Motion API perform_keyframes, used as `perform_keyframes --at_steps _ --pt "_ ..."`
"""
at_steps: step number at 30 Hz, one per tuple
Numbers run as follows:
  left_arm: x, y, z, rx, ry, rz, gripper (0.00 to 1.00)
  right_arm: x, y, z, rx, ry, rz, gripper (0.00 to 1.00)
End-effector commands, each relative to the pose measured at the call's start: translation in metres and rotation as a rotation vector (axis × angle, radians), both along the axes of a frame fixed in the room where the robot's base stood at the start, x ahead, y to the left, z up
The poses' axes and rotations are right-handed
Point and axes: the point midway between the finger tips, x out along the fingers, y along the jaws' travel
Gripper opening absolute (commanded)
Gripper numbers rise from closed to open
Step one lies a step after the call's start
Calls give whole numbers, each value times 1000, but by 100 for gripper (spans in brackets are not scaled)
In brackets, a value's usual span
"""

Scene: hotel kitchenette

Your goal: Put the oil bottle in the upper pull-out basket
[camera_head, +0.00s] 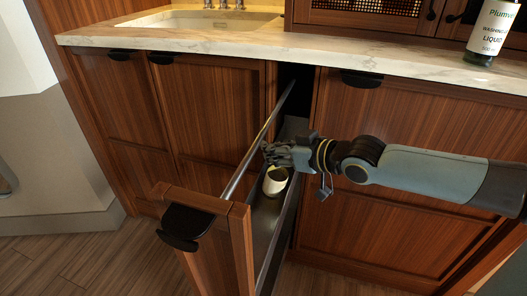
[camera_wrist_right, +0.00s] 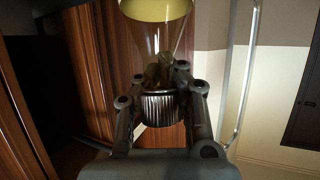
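The oil bottle (camera_head: 275,182) stands upright, cap up, between the rails of the open pull-out unit. Its pale lower body shows below my right gripper (camera_head: 274,154); its neck and cap are hidden by the fingers. In the right wrist view, the clear bottle with yellow oil (camera_wrist_right: 158,22) and ribbed metal cap (camera_wrist_right: 160,108) sits between my right gripper's fingers (camera_wrist_right: 160,78), which close around the neck and cap. The upper pull-out basket (camera_head: 262,225) has long metal side rails. I cannot tell whether the bottle touches its floor. My left gripper is not in view.
The unit's wooden front (camera_head: 215,235) with a black handle (camera_head: 186,226) stands out from the cabinets. A marble counter (camera_head: 390,62) runs above, with a sink (camera_head: 200,20) at left and a washing liquid bottle (camera_head: 490,32) at right. Open floor lies at lower left.

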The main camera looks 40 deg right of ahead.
Motion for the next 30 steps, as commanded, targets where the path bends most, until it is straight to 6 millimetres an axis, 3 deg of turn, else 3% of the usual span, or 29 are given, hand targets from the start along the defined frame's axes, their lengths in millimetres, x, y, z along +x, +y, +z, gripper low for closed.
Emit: perform_keyframes --at_steps 8,13,25,30 --pt "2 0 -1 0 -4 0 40 27 3 9 -19 209 2 0" --pt "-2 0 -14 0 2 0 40 25 3 -21 -18 231 1 0" --pt "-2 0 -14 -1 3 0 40 26 3 -24 -20 227 2 0" --pt "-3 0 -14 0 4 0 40 25 3 -24 -20 229 1 20"
